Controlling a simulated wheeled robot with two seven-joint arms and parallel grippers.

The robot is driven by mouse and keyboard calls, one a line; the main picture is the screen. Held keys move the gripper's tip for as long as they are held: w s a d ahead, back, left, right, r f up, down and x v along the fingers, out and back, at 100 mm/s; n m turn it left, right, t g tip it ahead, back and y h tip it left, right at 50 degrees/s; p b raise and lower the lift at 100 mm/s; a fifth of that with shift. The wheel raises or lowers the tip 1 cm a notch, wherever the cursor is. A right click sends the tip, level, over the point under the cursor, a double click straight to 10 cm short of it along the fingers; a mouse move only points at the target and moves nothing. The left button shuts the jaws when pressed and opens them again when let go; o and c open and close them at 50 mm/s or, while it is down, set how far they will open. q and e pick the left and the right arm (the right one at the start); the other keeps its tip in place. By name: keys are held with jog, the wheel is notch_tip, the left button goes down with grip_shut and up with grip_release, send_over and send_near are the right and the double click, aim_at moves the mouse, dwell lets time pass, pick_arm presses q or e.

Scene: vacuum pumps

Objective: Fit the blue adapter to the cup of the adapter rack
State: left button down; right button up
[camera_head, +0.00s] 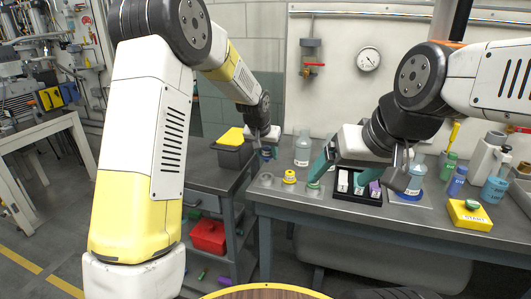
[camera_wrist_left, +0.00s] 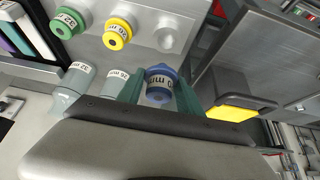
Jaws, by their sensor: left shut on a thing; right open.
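The blue adapter (camera_wrist_left: 160,86) is between the two teal fingers of my left gripper (camera_wrist_left: 158,96), which is shut on it. In the head view my left gripper (camera_head: 265,152) hangs above and behind the left end of the adapter rack. The rack (camera_wrist_left: 190,18) holds a green adapter (camera_wrist_left: 66,24) and a yellow adapter (camera_wrist_left: 118,33); beside the yellow one is an empty grey cup (camera_wrist_left: 166,38). In the head view this cup (camera_head: 266,178) is leftmost, left of the yellow adapter (camera_head: 289,177) and green adapter (camera_head: 313,184). The blue adapter is apart from the cup. My right gripper (camera_head: 342,174) is open.
A black tray (camera_head: 345,197) with white and purple blocks lies below my right gripper. Bottles (camera_head: 302,148) stand behind the rack. A dark bin with a yellow top (camera_head: 233,142) is on the cart at left. A yellow box (camera_head: 468,215) lies at right.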

aim_at(266, 161)
pick_arm(q)
jog(key=shift+f, duration=2.3)
jog(key=shift+a, duration=0.1)
jog(key=s+a+f+n+y, duration=0.1)
jog(key=s+a+f+n, duration=0.15)
jog(key=s+a, duration=0.85)
jog(key=w+d, duration=0.3)
jog(key=w+d+r+m, duration=0.1)
jog(key=w+d, duration=0.3)
jog(key=w+d+r+m+h, duration=0.1)
jog(key=w+d, duration=0.3)
jog(key=shift+m, duration=0.25)
jog(key=shift+d, duration=0.1)
jog(key=shift+f, duration=0.25)
jog(key=shift+f, duration=0.55)
